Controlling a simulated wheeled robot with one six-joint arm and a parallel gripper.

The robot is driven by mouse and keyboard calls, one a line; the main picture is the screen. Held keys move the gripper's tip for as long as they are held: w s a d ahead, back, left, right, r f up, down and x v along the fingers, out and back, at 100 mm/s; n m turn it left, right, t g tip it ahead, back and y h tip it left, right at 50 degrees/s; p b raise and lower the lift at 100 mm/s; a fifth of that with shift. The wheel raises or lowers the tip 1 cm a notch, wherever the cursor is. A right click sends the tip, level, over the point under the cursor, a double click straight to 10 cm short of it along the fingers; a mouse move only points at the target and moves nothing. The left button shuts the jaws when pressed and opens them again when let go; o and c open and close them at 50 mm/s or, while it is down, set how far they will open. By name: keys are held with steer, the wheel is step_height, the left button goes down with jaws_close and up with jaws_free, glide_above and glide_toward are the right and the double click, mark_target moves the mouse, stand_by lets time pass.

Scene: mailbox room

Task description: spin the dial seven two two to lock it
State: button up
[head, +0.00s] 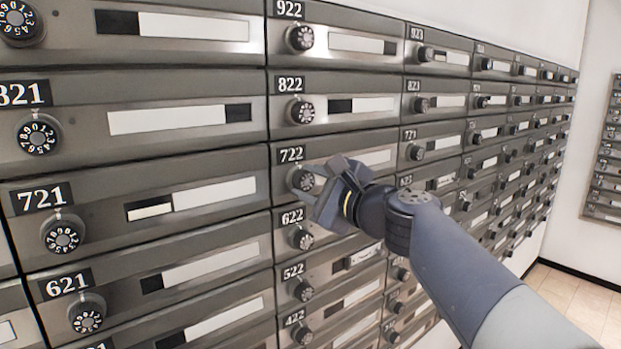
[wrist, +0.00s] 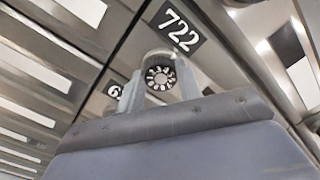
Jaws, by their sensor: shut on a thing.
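The dial of box 722 (head: 303,180) is a round black knob with white digits, below the 722 label (head: 291,154) in the head view. My gripper (head: 322,187) is at this dial, with its jaws shut on it and partly covering it. In the wrist view the dial (wrist: 160,78) shows between the fingers (wrist: 158,92), under the tilted 722 label (wrist: 177,30). The digit that the dial points to is too small to read.
Dial 822 (head: 302,111) is above, dial 622 (head: 301,238) close below, and dial 721 (head: 62,237) to the left. The mailbox wall runs away to the right. Bare floor (head: 570,290) shows at the far right.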

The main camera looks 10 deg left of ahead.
steer(key=m+p, duration=0.2)
steer(key=m, duration=0.3)
steer(key=shift+w+r, duration=0.1)
steer(key=shift+m+p, duration=0.95)
steer(key=shift+m, duration=0.85)
steer(key=o, duration=1)
steer(key=shift+d, duration=0.15)
steer(key=b+v, duration=0.1)
steer(key=v, duration=0.9)
steer(key=shift+s+d, duration=0.25)
